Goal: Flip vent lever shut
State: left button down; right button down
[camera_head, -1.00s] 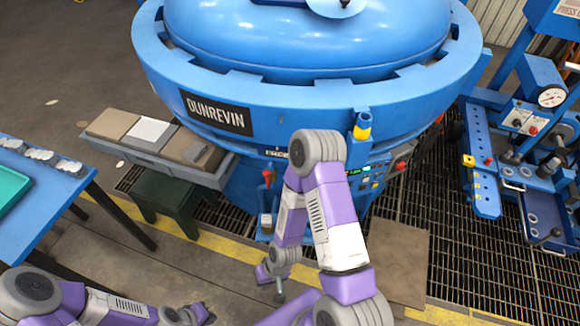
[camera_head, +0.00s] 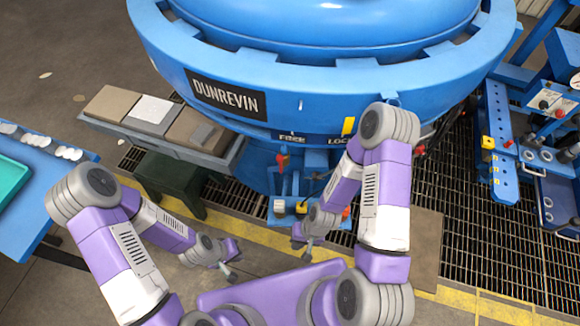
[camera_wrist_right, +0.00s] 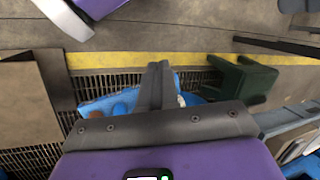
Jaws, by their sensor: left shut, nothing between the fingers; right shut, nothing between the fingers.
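A small red lever handle (camera_head: 283,161) stands out on the furnace front, below the "FREE" marking, in the head view. I cannot tell for certain that it is the vent lever, or its exact setting. My right gripper (camera_head: 308,252) is shut and empty, lower and to the right of the handle, apart from it. In the right wrist view my right gripper's fingers (camera_wrist_right: 155,85) are together, with blue metalwork (camera_wrist_right: 110,104) beyond them. My left gripper (camera_head: 231,275) is shut and empty over the floor, lower left of the handle.
The blue furnace (camera_head: 330,105) fills the top. A grey shelf with flat plates (camera_head: 120,103) and a dark green stool (camera_head: 170,183) stand left. A blue table (camera_head: 25,215) is further left. A blue gauge stand (camera_head: 497,150) is right, over floor grating (camera_head: 465,235).

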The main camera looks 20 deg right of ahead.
notch_tip(320, 180, down, 6)
jog(key=s+a+m+g+y+b, duration=0.2)
jog(key=s+m+g+y+b, duration=0.15)
jog(key=m, duration=0.25)
jog(key=w+d+m+t+y+b, duration=0.1)
jog(key=w+m+t+y+b, duration=0.4)
jog(key=w+m+t+y, duration=0.6)
jog(key=w+d+r+m+t+h+b, duration=0.1)
jog(key=w+d+m+t+h+b, duration=0.1)
jog(key=w+d+m+t+h, duration=0.4)
jog(key=w+d+m+t, duration=0.4)
jog(key=d+t, duration=0.1)
jog(key=d, duration=0.2)
jog(key=shift+w+d+m+h, duration=0.15)
jog(key=shift+w+m+h, duration=0.05)
jog(key=shift+m+h, duration=0.15)
jog(key=b+x, duration=0.1)
jog(key=x, duration=1.3)
jog(key=shift+b, duration=0.4)
